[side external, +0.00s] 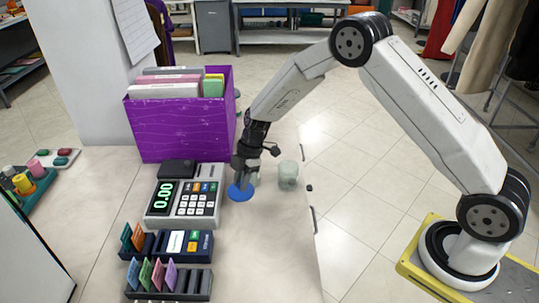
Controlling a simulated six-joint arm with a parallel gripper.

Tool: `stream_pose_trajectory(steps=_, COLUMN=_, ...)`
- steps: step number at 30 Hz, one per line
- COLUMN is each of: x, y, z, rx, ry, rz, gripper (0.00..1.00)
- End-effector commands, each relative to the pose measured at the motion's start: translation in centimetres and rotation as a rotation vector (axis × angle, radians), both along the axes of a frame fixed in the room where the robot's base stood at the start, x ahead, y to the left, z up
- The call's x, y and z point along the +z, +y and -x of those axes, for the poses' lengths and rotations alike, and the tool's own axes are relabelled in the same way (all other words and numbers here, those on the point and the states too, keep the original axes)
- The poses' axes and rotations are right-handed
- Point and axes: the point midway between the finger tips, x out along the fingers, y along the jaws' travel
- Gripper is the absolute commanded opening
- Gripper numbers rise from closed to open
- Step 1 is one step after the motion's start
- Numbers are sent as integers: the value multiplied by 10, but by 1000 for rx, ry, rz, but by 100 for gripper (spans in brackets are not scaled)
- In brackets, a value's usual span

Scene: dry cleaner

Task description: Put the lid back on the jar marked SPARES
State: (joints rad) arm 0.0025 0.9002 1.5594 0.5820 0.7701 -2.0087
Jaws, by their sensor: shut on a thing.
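A small, pale, see-through jar (288,176) with greenish contents stands upright on the counter, right of my gripper. No lid shows on it, and any marking on it is too small to read. A round blue lid (240,194) is under my gripper (244,182), apart from the jar and to its left. My gripper points down and is shut on the blue lid; the fingers hide part of its middle. I cannot tell whether the lid touches the counter or is just above it.
A card terminal (187,196) with a green display is close left of the lid. A purple file box (180,115) stands behind. Card racks (167,283) are at the front left. The counter (262,250) is clear in front; its right edge is near the jar.

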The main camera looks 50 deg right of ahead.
Motion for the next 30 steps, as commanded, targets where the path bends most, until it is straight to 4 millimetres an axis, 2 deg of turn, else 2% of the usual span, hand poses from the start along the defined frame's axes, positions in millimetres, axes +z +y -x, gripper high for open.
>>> stream_pose_trajectory(steps=5, x=1, y=-4, z=-1, rx=-1, ry=-1, rz=0, gripper=0)
stream_pose_trajectory(steps=11, x=8, y=-30, z=-5, rx=-6, ry=-3, rz=-1, gripper=0)
stream_pose_trajectory(steps=14, x=15, y=-53, z=-6, rx=-10, ry=-2, rz=-3, gripper=0)
stream_pose_trajectory(steps=24, x=42, y=-148, z=-1, rx=-23, ry=0, rz=-1, gripper=0)
stream_pose_trajectory(steps=30, x=51, y=-183, z=7, rx=-27, ry=5, rz=0, gripper=0)
